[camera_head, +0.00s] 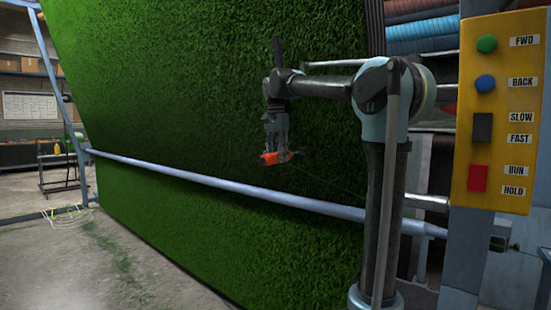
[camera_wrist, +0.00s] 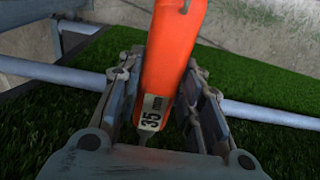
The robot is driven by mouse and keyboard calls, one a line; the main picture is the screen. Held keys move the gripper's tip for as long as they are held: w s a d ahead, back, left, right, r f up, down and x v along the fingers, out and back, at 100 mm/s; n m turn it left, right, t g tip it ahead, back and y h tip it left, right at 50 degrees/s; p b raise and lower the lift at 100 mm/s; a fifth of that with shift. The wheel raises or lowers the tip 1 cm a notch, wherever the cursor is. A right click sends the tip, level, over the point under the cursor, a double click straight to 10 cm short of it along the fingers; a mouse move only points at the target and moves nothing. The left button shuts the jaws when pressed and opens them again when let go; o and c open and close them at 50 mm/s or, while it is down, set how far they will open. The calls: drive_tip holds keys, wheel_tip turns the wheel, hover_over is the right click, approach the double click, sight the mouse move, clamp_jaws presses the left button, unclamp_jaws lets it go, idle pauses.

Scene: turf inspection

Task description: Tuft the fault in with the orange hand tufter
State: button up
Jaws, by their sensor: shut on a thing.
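The orange hand tufter (camera_wrist: 172,50) is held between the two fingers of my gripper (camera_wrist: 167,105) in the wrist view. A label on it reads "35 mm". In the head view my gripper (camera_head: 277,140) points down, shut on the orange tufter (camera_head: 275,157), in front of the green turf sheet (camera_head: 190,100). The gap between tufter and turf cannot be judged. The turf also shows in the wrist view (camera_wrist: 270,85). I cannot make out a fault in the turf in either view.
A pale blue rail (camera_head: 220,184) runs across the turf just below the tufter. A yellow control panel (camera_head: 503,110) with buttons and switches stands at the right. A small trolley (camera_head: 58,168) stands at the far left. Concrete floor (camera_head: 90,265) is open at lower left.

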drive_tip(key=shift+w+d+r, duration=0.25)
drive_tip(key=shift+w+d, duration=0.35)
drive_tip(key=shift+w, duration=0.2)
idle(0.5)
drive_tip(key=shift+s+d, duration=0.1)
drive_tip(key=shift+s+d, duration=0.5)
drive_tip(key=shift+d, duration=0.15)
drive_tip(key=shift+d, duration=0.1)
drive_tip(key=shift+s+d, duration=0.35)
drive_tip(key=shift+d, duration=0.25)
drive_tip(key=shift+w+a, duration=0.45)
drive_tip(key=shift+a, duration=0.3)
drive_tip(key=shift+w+a, duration=0.45)
drive_tip(key=shift+a, duration=0.3)
